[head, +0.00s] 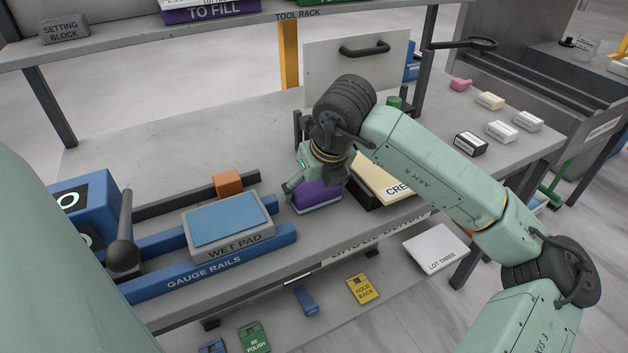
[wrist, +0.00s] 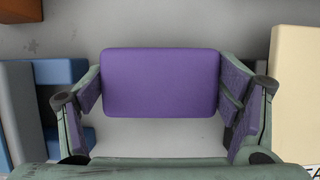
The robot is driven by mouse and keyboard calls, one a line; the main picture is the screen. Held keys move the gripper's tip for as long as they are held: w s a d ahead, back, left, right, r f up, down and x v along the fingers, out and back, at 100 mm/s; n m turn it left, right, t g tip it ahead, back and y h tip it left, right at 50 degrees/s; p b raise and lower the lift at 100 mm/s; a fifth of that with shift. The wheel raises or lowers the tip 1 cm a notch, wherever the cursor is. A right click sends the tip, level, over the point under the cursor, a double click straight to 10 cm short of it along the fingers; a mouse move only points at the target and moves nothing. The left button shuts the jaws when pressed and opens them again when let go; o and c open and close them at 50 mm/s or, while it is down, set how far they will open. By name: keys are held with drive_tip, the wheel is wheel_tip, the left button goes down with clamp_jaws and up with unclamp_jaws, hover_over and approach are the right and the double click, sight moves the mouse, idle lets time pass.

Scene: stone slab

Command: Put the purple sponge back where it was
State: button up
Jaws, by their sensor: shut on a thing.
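The purple sponge (head: 318,196) is at the front part of the grey slab, between the wet pad and a cream box. My gripper (head: 318,180) is above it, pointing down, and partly hides it in the head view. In the wrist view the sponge (wrist: 160,83) fills the space between my two fingers (wrist: 162,100), which press on its left and right ends. My gripper is shut on it. The head view does not clearly show whether the sponge's underside touches the slab.
Left of the sponge is the wet pad (head: 232,240) on blue gauge rails (head: 190,281), with an orange block (head: 228,183) behind. Right of it is the cream box (head: 385,181) in a dark tray. Small boxes (head: 500,131) stand farther right. The slab behind left (head: 130,145) is clear.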

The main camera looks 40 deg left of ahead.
drive_tip(key=shift+f+b, duration=0.3)
drive_tip(key=shift+b, duration=0.05)
drive_tip(key=o, duration=1.1)
drive_tip(key=shift+r, duration=0.1)
drive_tip(key=shift+c, duration=0.2)
